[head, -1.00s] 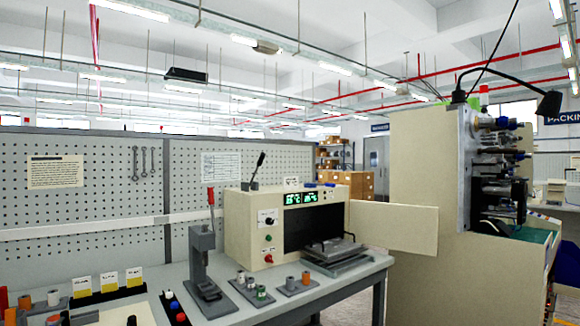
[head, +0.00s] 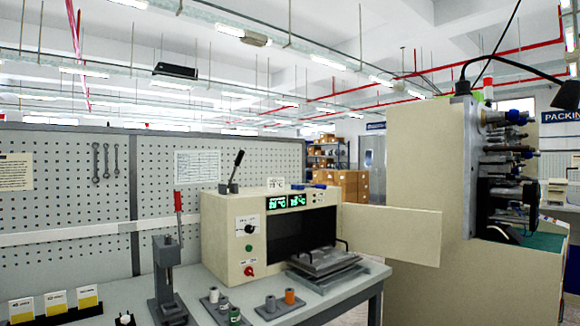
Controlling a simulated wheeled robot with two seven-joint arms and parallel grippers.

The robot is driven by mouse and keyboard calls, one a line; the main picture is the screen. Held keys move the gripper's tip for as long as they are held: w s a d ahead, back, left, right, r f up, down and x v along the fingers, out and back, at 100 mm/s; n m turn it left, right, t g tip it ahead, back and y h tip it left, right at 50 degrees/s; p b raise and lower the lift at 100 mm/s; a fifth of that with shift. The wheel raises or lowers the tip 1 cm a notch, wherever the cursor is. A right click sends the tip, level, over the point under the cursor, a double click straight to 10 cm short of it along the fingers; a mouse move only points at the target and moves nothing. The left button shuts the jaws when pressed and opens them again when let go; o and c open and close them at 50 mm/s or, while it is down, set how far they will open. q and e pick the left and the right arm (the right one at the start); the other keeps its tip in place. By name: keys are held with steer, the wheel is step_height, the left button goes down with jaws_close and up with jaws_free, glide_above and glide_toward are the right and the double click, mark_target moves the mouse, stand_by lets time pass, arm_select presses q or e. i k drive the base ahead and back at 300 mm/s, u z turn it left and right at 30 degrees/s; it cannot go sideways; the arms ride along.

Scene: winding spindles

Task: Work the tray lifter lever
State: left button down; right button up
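The tray lifter lever is probably the black-handled lever (head: 234,168) on top of the cream oven-like box (head: 228,230); it leans slightly right. A second lever with a red handle (head: 178,201) stands upright on the grey press (head: 167,262) left of the box. The box's front opening is dark, with its door panel (head: 392,229) swung out to the right. A grey metal tray (head: 322,262) with a dark handle sits at the opening. Neither of my grippers is in view.
Spools on small grey plates (head: 279,305) stand on the table in front of the box. Yellow-and-white cards (head: 55,302) stand at the lower left. A tall cream machine (head: 418,160) with spindles is at the right. A pegboard (head: 62,190) backs the table.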

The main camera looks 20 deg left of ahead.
mark_target(238, 158)
steer(key=u, duration=0.2)
steer(key=i, duration=0.95)
steer(key=u, duration=0.7)
